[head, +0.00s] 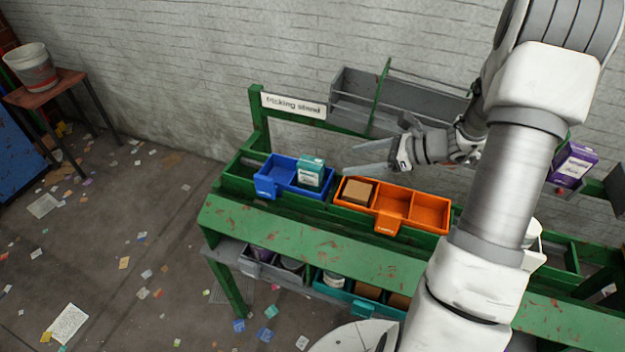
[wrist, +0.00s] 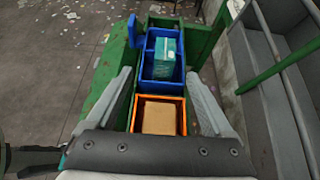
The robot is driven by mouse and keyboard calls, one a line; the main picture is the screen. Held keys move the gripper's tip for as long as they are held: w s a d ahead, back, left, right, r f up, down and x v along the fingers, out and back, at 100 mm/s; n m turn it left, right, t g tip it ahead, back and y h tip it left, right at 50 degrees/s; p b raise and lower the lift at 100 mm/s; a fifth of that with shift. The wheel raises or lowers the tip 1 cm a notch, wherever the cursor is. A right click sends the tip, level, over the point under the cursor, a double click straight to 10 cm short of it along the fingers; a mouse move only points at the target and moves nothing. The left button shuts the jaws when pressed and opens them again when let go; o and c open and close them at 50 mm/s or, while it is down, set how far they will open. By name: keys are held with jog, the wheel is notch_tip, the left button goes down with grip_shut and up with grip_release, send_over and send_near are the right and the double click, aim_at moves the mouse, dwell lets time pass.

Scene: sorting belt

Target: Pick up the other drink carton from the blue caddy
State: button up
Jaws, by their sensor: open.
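The blue caddy (head: 266,187) sits at the left end of the green bench and also shows in the wrist view (wrist: 133,32). A teal drink carton (head: 311,171) with a white label stands in its right compartment in the head view; the left compartment looks empty. The carton's top shows in the wrist view (wrist: 165,55). My gripper (head: 368,158) is open and empty, above and to the right of the blue caddy, over the orange caddy's left side. In the wrist view its fingers (wrist: 158,76) straddle the line to the carton, apart from it.
The orange caddy (head: 428,213) holds a brown box (head: 357,191) in its left part. A purple carton (head: 573,165) stands at the far right. A grey tray rack (head: 350,95) with a green post rises behind my gripper. Grey and teal bins (head: 362,308) fill the lower shelf.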

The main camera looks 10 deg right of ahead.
aim_at(316, 165)
jog(key=x, duration=1.2)
jog(key=shift+w+d, duration=0.1)
jog(key=shift+w, duration=0.1)
jog(key=shift+w+d+b+x, duration=0.15)
jog(key=shift+b+x, duration=0.05)
jog(key=shift+x, duration=1.2)
jog(key=shift+w+d+b+x, duration=0.15)
jog(key=shift+x, duration=1.2)
jog(key=shift+f, duration=0.1)
jog(key=shift+c, duration=0.3)
grip_shut()
